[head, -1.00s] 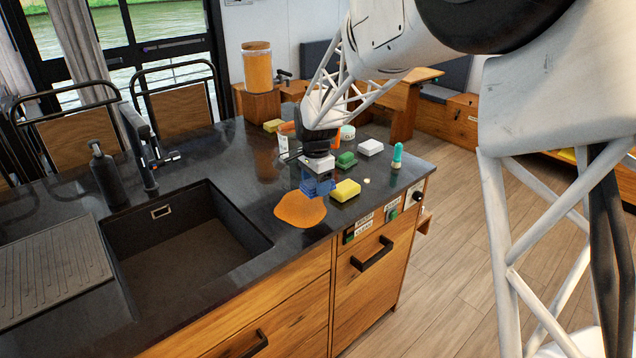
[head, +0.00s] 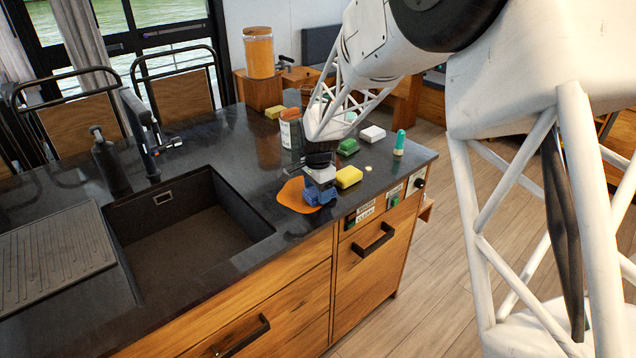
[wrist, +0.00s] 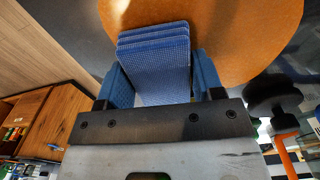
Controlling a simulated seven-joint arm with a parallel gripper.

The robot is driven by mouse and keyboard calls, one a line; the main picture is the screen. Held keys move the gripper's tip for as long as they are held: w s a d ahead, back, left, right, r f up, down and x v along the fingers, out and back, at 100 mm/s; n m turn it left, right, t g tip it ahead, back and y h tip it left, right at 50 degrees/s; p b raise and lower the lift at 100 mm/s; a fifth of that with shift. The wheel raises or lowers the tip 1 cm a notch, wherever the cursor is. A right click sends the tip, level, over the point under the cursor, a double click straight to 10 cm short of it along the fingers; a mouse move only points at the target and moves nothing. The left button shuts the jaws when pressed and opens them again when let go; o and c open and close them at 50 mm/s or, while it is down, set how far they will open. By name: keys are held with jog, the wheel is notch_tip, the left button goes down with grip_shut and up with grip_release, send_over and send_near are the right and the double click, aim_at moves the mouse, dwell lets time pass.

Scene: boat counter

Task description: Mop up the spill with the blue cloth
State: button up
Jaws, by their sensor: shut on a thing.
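The orange spill (head: 291,193) lies on the dark counter near its front edge, right of the sink. It also shows in the wrist view (wrist: 230,30), filling the upper part behind the cloth. The folded blue cloth (head: 327,197) is at the spill's right side, and it shows in the wrist view (wrist: 155,70) between the fingers. My gripper (head: 321,181) is shut on the cloth and points down at the counter. The cloth is over or on the right part of the spill; whether it presses on the surface I cannot tell. The cloth and gripper hide part of the spill.
A yellow sponge (head: 349,177) lies close to the right of the gripper. Behind stand a green block (head: 348,146), a white block (head: 372,133), a teal-capped bottle (head: 399,143) and a labelled container (head: 290,130). The sink (head: 190,235) opens to the left.

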aim_at(292, 186)
jog(key=shift+w+a+f, duration=0.2)
jog(key=shift+w+a, duration=0.35)
jog(key=shift+w+a+f, duration=0.2)
jog(key=shift+w+a, duration=0.3)
jog(key=shift+a, duration=0.05)
jog(key=shift+c, duration=0.2)
jog(key=shift+w+a+r, duration=0.1)
jog(key=shift+w+a, duration=2.25)
jog(key=shift+a, duration=0.35)
jog(key=shift+s+a, duration=1.2)
jog(key=shift+s, duration=0.2)
jog(key=shift+s+d, duration=0.25)
jog(key=shift+d, duration=0.2)
jog(key=shift+s+d, duration=3.15)
jog(key=shift+s, duration=0.05)
jog(key=shift+w+d, duration=0.75)
jog(key=shift+w, duration=0.05)
jog(key=shift+w+a, duration=0.3)
jog(key=shift+a, duration=0.2)
jog(key=shift+w+a, duration=1.55)
jog(key=shift+w, duration=0.05)
jog(key=shift+w+a, duration=1.6)
notch_tip(292, 186, up, 8)
